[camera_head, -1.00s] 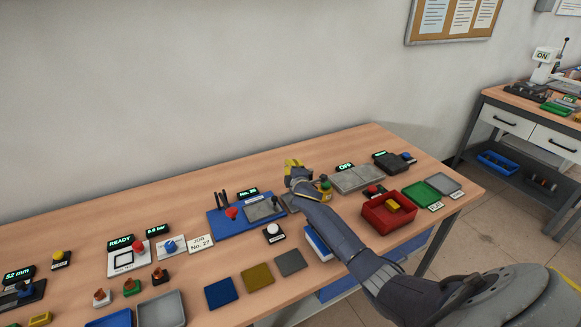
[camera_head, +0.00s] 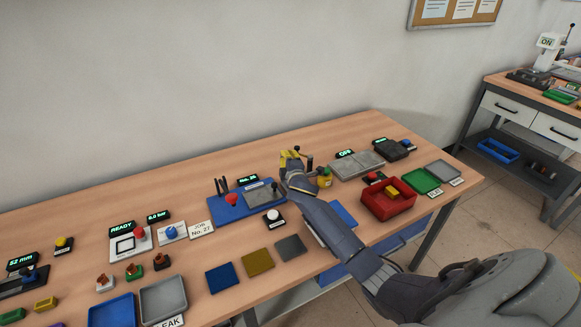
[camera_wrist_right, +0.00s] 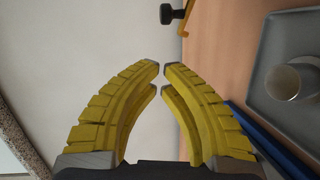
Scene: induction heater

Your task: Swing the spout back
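My right gripper (camera_head: 291,156) is over the back half of the bench, beside the blue board's right end. In the right wrist view its yellow fingers (camera_wrist_right: 161,68) curve together, with a narrow gap at the tips and nothing between them. A dark knob on a thin stem (camera_head: 309,160) stands just right of the gripper. A black knob on a short yellowish stub (camera_wrist_right: 174,14) shows beyond the fingertips, apart from them. I cannot tell for certain which part is the spout. My right forearm hides part of the bench there. My left gripper is out of view.
The blue board (camera_head: 216,217) carries dark prongs, a red part and a grey plate. A white button (camera_head: 273,216) is in front. In the wrist view, a metal cylinder (camera_wrist_right: 285,83) stands on a grey tray.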

